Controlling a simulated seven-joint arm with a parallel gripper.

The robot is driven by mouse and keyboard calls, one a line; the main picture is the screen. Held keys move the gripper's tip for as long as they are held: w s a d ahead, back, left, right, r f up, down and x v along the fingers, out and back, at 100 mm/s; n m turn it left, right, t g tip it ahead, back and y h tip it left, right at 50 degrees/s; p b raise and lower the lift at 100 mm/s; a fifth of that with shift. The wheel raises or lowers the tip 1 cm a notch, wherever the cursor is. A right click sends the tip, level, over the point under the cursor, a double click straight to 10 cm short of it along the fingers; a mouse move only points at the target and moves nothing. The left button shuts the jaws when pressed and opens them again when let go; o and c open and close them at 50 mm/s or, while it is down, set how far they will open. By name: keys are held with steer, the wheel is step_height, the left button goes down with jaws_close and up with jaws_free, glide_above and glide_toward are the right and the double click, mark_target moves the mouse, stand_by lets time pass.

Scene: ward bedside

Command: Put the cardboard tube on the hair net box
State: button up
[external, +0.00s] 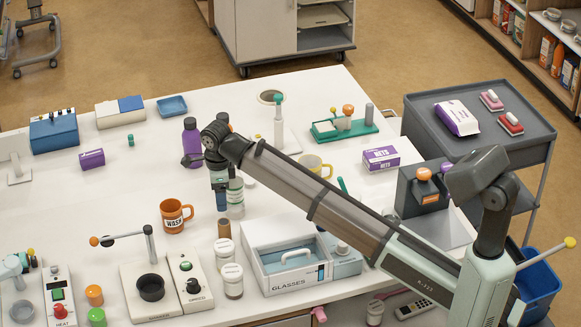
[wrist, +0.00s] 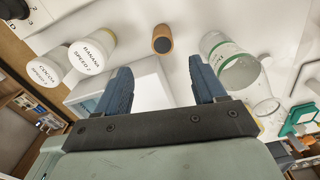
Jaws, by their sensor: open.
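The cardboard tube (external: 223,229) is a small brown cylinder standing upright on the white table. In the wrist view the tube (wrist: 162,43) shows its dark top end beyond and between my fingertips, with nothing gripped. My gripper (external: 222,207) points down just above the tube, its blue fingers open; they show large in the wrist view (wrist: 160,70). The hair net box (external: 381,158) is a white and purple carton marked NETS, lying at the right of the table, well away from my gripper, with its top bare. I cannot make it out in the wrist view.
A clear jar with green bands (external: 236,194) stands close beside my gripper. White canisters (external: 225,254) stand in front of the tube. An orange mug (external: 174,216) is to the left, a yellow mug (external: 316,165) behind my arm, and a glasses tray (external: 286,262) at front.

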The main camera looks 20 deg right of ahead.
mark_target(224, 222)
step_height(224, 222, down, 8)
steer(key=shift+f, duration=0.2)
steer(key=shift+w+d+f, duration=0.1)
steer(key=shift+f, duration=1.25)
steer(key=shift+w+d+f, duration=0.1)
steer(key=shift+f, duration=1.2)
steer(key=shift+c, duration=0.4)
steer(key=c, duration=1.1)
steer(key=shift+r, duration=0.1)
step_height(224, 222, up, 10)
